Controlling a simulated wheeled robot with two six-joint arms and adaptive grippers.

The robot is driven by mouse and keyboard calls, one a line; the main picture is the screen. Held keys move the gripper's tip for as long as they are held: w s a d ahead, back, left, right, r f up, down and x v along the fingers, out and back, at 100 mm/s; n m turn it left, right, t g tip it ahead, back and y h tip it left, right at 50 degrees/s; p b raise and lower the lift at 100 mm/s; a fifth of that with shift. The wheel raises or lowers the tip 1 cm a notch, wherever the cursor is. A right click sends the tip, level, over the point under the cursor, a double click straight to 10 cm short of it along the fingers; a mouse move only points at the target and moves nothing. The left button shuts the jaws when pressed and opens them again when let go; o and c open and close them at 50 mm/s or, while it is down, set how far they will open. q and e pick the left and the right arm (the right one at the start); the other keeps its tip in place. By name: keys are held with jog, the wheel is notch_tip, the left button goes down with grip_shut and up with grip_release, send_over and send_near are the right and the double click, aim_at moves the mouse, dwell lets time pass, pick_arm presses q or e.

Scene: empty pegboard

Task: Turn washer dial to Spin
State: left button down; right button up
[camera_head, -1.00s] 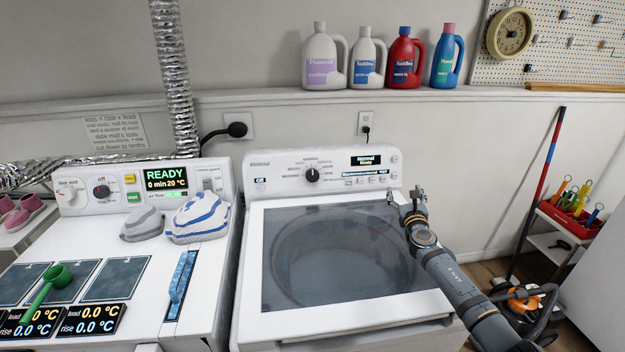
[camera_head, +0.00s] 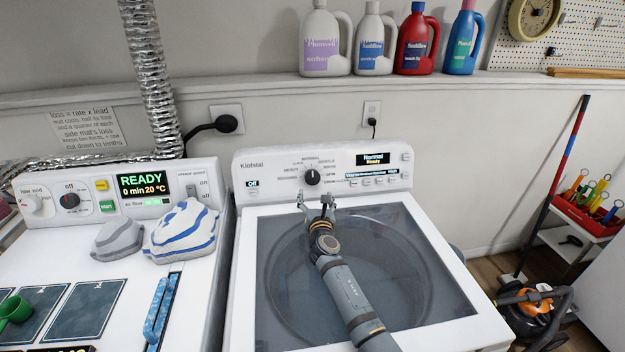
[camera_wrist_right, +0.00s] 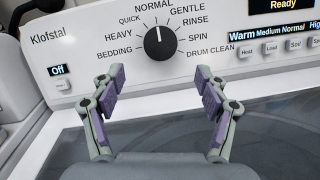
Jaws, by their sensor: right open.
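The washer (camera_head: 232,290) has a black cycle dial (camera_head: 312,177) on its white panel. In the right wrist view the dial (camera_wrist_right: 159,43) has its white mark pointing up at NORMAL. SPIN (camera_wrist_right: 198,38) is printed to the right of the dial, between RINSE and DRUM CLEAN. My right gripper (camera_head: 317,199) is open and empty, just in front of and below the dial. In the right wrist view its spread fingers (camera_wrist_right: 159,88) stand left and right below the dial, not touching it. The washer display (camera_head: 376,159) reads Normal, Ready. My left gripper does not show.
A row of buttons (camera_head: 374,181) lies right of the dial. The glass lid (camera_head: 420,270) is under my right arm. A dryer panel (camera_head: 92,208) and folded cloths (camera_head: 185,230) are at the left. Bottles (camera_head: 325,40) stand on the shelf above.

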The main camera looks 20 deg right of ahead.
aim_at(313, 179)
jog(key=b+x, duration=0.2)
jog(key=x, duration=0.1)
jog(key=b+x, duration=0.1)
jog(key=x, duration=0.1)
jog(key=shift+w+d+f+b, duration=0.1)
jog(key=shift+w+f+b, duration=0.05)
jog(key=shift+f+b, duration=0.15)
jog(key=b+x, duration=0.2)
jog(key=x, duration=0.2)
jog(key=shift+r+b, duration=0.15)
jog(key=shift+b, duration=0.2)
jog(key=shift+w, duration=0.1)
jog(key=shift+c, duration=1)
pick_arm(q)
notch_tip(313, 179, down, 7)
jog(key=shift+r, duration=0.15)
pick_arm(e)
jog(key=c, duration=1)
